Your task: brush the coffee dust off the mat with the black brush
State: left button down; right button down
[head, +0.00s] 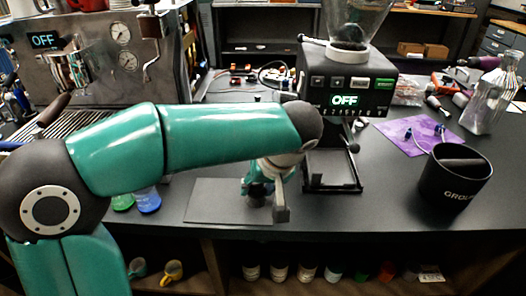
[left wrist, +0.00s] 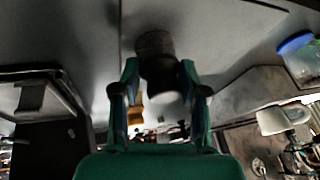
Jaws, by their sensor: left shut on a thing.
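The dark grey mat (head: 212,207) lies flat near the front edge of the dark counter, partly covered by my left arm. My left gripper (head: 258,191) is over the mat's right part, largely hidden under its own arm in the head view. In the left wrist view its two green fingers (left wrist: 158,88) are closed on a dark, roughly cylindrical thing, which I take to be the black brush (left wrist: 155,45). Its far end points down at the grey surface; I cannot tell whether it touches. Coffee dust cannot be made out. My right gripper is in no view.
The grinder (head: 358,95), its display reading OFF, stands right behind the gripper. A black grounds bin (head: 455,185) stands at right, near a purple cloth (head: 400,132) and a clear bottle (head: 486,100). An espresso machine (head: 100,65) is at left.

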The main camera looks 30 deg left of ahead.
pick_arm(q)
notch_tip(320, 180, up, 4)
jog(key=shift+s+f+p, duration=0.1)
jog(key=shift+f+p, duration=0.15)
jog(key=shift+p, duration=0.9)
notch_tip(320, 180, up, 2)
jog(key=shift+r+p, duration=0.1)
jog(key=shift+p, duration=0.8)
jog(key=shift+r+p, duration=0.95)
jog(key=shift+r, duration=0.25)
jog(key=shift+f, duration=0.1)
